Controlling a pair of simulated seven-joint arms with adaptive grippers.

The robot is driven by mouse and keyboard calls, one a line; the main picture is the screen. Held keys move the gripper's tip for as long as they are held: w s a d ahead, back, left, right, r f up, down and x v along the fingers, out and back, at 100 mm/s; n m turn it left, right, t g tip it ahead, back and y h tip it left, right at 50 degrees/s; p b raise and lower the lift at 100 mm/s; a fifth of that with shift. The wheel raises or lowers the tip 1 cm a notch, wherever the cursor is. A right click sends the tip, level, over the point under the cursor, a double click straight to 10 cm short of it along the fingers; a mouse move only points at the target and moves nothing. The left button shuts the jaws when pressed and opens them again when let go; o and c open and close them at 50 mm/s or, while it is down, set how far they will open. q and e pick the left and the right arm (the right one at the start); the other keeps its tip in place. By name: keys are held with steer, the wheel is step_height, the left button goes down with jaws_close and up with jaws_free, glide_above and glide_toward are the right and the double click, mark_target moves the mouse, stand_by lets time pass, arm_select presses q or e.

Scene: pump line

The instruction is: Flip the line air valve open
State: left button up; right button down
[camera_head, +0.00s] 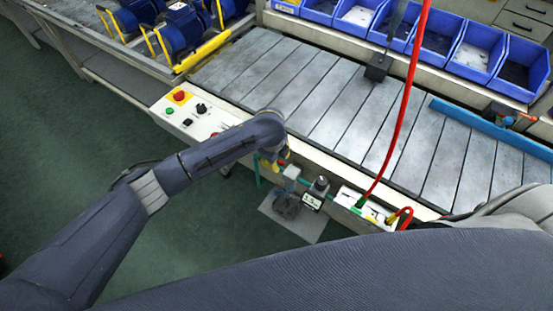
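My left arm reaches in from the lower left, and my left gripper (272,154) points down at the front edge of the line. It is small and partly hidden by its own wrist, so its fingers are hard to make out. Right below it are small yellow and red parts (281,164) on a teal air pipe, which look like the line air valve. Whether the gripper touches them and how the lever stands cannot be told. An air unit with a small display (312,201) hangs just to the right. My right gripper is not in view.
A control panel (183,108) with red, green and black controls is left of the gripper. A red hose (401,125) runs down to a white manifold (362,205). Blue bins (478,48) line the back. Blue pumps (181,28) stand at upper left. The slatted line is largely clear.

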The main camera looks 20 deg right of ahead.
arm_select(q)
steer(key=shift+o, duration=0.7)
steer(key=shift+a+r, duration=0.1)
steer(key=shift+r, duration=0.25)
step_height(320, 180, up, 11)
steer(key=s+a, duration=0.1)
steer(key=shift+s+a, duration=0.2)
steer(key=shift+a, duration=0.15)
steer(key=shift+r, duration=0.1)
